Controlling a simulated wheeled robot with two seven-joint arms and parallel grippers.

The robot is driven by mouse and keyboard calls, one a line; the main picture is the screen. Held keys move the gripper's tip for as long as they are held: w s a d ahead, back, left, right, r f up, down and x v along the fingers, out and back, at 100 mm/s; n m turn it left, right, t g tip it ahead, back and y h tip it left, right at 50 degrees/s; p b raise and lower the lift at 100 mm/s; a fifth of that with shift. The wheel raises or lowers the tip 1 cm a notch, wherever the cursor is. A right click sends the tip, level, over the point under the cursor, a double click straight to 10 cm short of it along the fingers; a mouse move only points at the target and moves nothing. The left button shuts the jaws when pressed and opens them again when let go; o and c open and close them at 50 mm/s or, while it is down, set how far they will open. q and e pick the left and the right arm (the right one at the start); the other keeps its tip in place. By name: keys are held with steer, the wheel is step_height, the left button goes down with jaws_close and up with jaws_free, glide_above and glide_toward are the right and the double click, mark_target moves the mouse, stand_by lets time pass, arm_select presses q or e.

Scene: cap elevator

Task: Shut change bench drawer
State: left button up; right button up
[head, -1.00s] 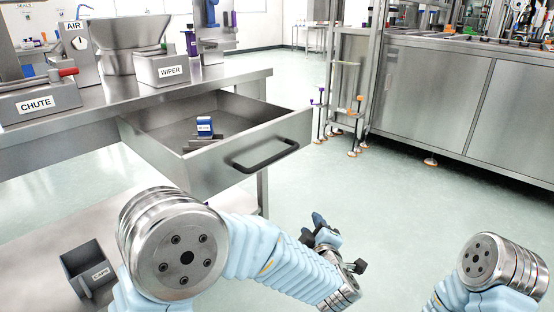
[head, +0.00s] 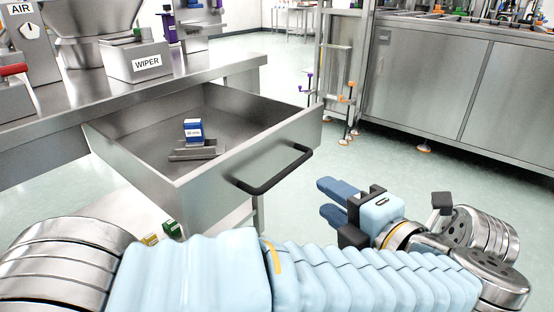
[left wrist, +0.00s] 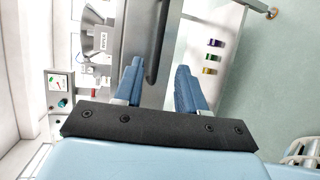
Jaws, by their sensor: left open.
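The steel bench drawer (head: 255,155) stands pulled out from the bench in the head view. Its black bar handle (head: 275,170) is on the front face. A small blue-and-white box (head: 193,131) and a grey metal piece (head: 196,151) lie inside. My left gripper (head: 325,201) is open and empty, to the right of the handle and apart from it, with blue fingers pointing toward the drawer front. In the left wrist view the handle (left wrist: 157,45) shows beyond and between the two fingertips (left wrist: 160,75). My right gripper is not visible.
The bench top (head: 95,98) carries a grey WIPER box (head: 137,62) and a hopper (head: 75,30). Small colored items, including a green one (head: 172,229), sit on a lower shelf. A steel cabinet (head: 440,85) stands at the back right. The floor between is clear.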

mark_target(290, 172)
arm_select(q)
steer(key=x, duration=1.3)
steer(key=shift+w+a+f, duration=0.1)
steer(key=shift+w+a, duration=0.1)
jaws_close()
